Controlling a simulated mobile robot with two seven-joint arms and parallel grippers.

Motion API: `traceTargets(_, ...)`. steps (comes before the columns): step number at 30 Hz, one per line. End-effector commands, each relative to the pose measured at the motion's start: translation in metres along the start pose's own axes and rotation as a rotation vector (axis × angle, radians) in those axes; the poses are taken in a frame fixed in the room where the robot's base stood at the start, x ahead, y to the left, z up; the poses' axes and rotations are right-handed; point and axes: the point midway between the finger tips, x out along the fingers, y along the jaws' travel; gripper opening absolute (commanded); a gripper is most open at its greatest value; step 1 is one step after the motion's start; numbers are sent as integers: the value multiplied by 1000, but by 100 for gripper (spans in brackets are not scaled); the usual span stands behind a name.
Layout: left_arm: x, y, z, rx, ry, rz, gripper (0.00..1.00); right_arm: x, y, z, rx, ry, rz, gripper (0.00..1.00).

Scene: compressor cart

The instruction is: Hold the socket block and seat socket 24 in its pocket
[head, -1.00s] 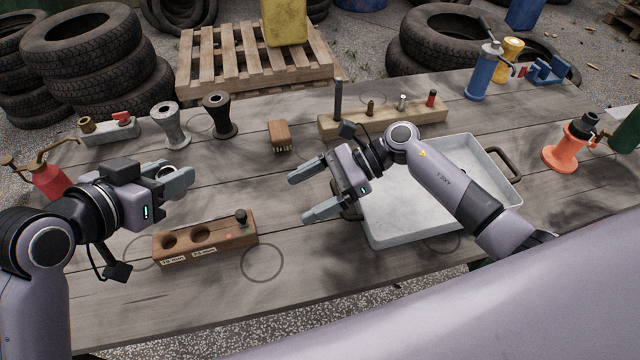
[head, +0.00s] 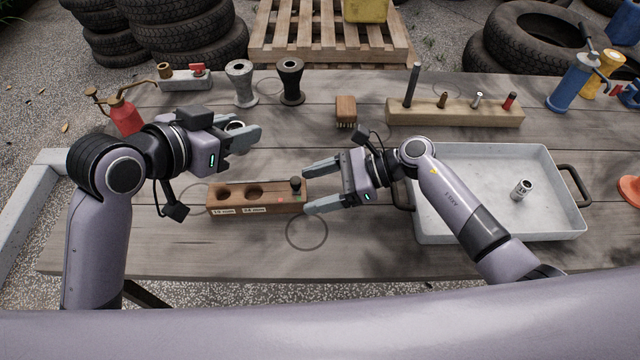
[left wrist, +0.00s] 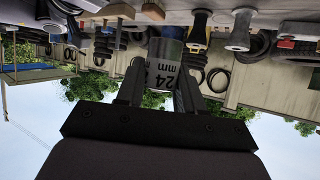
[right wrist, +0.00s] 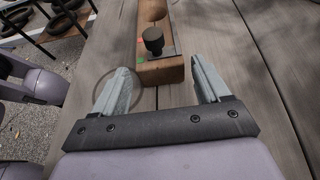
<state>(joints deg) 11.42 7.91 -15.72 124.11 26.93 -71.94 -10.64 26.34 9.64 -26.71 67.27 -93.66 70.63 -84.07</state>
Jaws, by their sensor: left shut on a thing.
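The wooden socket block (head: 232,208) lies on the table in the head view. It has two empty round pockets, apparently labelled 19 mm and 24 mm, and a black knob (head: 295,183) at its right end. My left gripper (head: 246,136) is shut on socket 24 (left wrist: 166,65), whose "24 mm" marking shows in the left wrist view. It holds the socket above and behind the block, mostly hidden by the fingers in the head view. My right gripper (head: 308,188) is open at the block's right end. In the right wrist view its fingertips flank the block's end (right wrist: 162,72), apart from it.
A grey tray (head: 460,225) with another socket (head: 521,190) stands right of the block. Behind are a wooden rack (head: 460,115) with several upright pieces, a brush (head: 346,110), two spools and a red oil can (head: 122,115). The tabletop in front of the block is clear.

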Motion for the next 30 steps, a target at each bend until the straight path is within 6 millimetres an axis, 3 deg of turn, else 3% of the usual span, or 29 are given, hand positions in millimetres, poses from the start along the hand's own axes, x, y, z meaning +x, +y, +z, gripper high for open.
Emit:
traceTargets(1,0,0,0,0,1,0,4,0,0,0,0,0,0,57)
traceTargets(4,0,0,0,0,1,0,4,0,0,0,0,0,0,24)
traceTargets(5,0,0,0,0,1,0,4,0,0,0,0,0,0,20)
traceTargets(16,7,2,6,29,-1,54,4,-1,0,0,0,0,0,20)
traceTargets(24,24,8,27,159,0,295,4,-1,0,0,0,-1,0,20)
traceTargets(30,27,6,38,267,-1,491,4,-1,0,0,0,-1,-1,20)
